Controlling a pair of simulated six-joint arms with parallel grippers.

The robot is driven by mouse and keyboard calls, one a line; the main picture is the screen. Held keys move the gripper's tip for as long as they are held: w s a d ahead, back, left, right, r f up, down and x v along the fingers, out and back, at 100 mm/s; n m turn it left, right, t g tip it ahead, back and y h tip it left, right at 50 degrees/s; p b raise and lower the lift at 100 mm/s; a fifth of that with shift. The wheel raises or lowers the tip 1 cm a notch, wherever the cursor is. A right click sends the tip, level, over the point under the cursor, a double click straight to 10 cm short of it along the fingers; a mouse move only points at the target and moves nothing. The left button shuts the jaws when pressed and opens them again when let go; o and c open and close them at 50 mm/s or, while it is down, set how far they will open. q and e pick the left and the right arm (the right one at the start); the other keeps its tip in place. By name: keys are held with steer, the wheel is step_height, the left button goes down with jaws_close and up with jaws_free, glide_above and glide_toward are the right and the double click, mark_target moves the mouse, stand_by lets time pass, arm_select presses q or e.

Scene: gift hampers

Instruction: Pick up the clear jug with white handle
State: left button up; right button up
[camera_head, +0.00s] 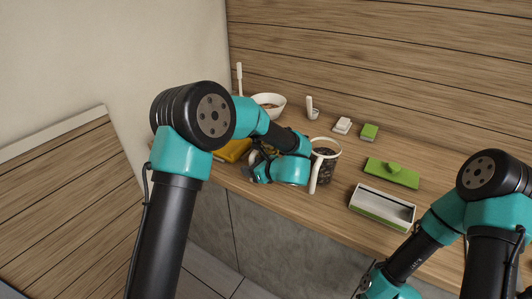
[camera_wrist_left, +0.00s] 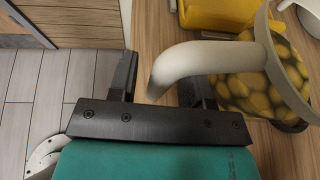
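A clear jug with a white handle (camera_wrist_left: 258,85) shows in the left wrist view, with yellow-brown pieces inside and a cream rim. Its handle (camera_wrist_left: 175,62) reaches between the two fingers of my left gripper (camera_wrist_left: 160,78). The fingers are apart, with a gap visible on the left side of the handle. In the head view my left gripper (camera_head: 257,167) is low at the counter's front edge, and my arm hides most of this jug. My right gripper (camera_head: 372,283) is partly in view at the bottom; its fingers are unclear.
Another jug with a white handle and dark contents (camera_head: 326,166) stands right of my left wrist. A yellow container (camera_head: 234,151) is at the left. A white bowl (camera_head: 269,104), a green lid (camera_head: 391,173) and a white-green box (camera_head: 381,207) stand on the counter (camera_head: 335,214).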

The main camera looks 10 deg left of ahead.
mark_target(253, 159)
arm_select(q)
jaws_close()
steer(key=shift+r, duration=0.25)
stand_by(0.7)
steer(key=shift+r, duration=1.4)
steer(key=shift+s+r, duration=0.1)
steer(key=shift+r, duration=0.1)
steer(key=s+d, duration=0.2)
steer(key=s, duration=0.5)
steer(key=s+d+r, duration=0.1)
steer(key=s+d, duration=0.1)
steer(key=s, duration=0.6)
steer(key=shift+d+r, duration=0.2)
steer(key=shift+d, duration=0.05)
